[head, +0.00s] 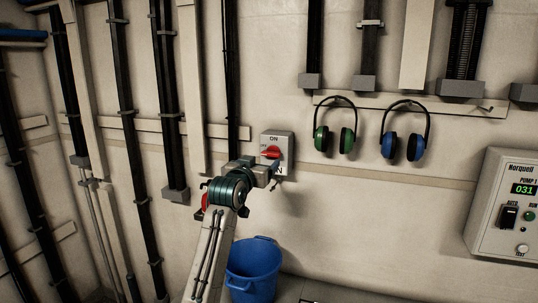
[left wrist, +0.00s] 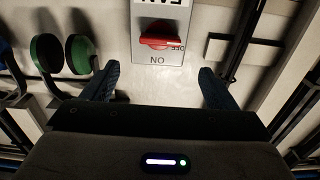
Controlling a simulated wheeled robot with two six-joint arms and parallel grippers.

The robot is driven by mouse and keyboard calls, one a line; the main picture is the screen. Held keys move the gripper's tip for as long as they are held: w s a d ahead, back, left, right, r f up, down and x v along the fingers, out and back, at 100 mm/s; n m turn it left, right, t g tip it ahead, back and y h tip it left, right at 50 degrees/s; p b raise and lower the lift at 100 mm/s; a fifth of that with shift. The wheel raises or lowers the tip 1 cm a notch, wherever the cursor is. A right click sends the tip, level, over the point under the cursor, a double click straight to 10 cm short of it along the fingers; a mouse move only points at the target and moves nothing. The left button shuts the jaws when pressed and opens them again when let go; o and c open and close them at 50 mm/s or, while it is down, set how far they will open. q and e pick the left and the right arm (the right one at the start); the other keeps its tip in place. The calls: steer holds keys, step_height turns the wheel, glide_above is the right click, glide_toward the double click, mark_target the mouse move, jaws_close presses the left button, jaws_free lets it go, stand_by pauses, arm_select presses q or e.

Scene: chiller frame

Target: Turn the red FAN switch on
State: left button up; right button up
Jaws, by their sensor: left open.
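The FAN switch is a grey wall box (head: 286,141) with a red rotary knob (head: 271,152). ON is printed above the knob and OFF at its left in the head view. In the left wrist view the box (left wrist: 146,12) appears upside down, and the knob (left wrist: 158,36) lies crosswise, with its handle at the OFF mark. My left gripper (head: 274,177) is just below and in front of the box, hiding its lower part. In the wrist view its blue fingers (left wrist: 157,84) are spread wide and empty, apart from the knob. My right gripper is out of view.
Green earmuffs (head: 334,138) and blue earmuffs (head: 405,143) hang right of the switch. A pump panel (head: 500,233) is at far right. A blue bucket (head: 252,270) stands below. Dark vertical pipes (head: 168,95) run along the left wall.

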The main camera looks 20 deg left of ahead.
mark_target(270, 153)
arm_select(q)
steer(key=w+p, duration=0.2)
steer(key=w, duration=0.6)
steer(key=shift+w+d, duration=0.1)
steer(key=shift+d, duration=0.05)
steer(key=shift+w+f+p, duration=0.15)
steer(key=shift+w+p, duration=0.15)
steer(key=shift+w, duration=0.3)
steer(key=c, duration=1)
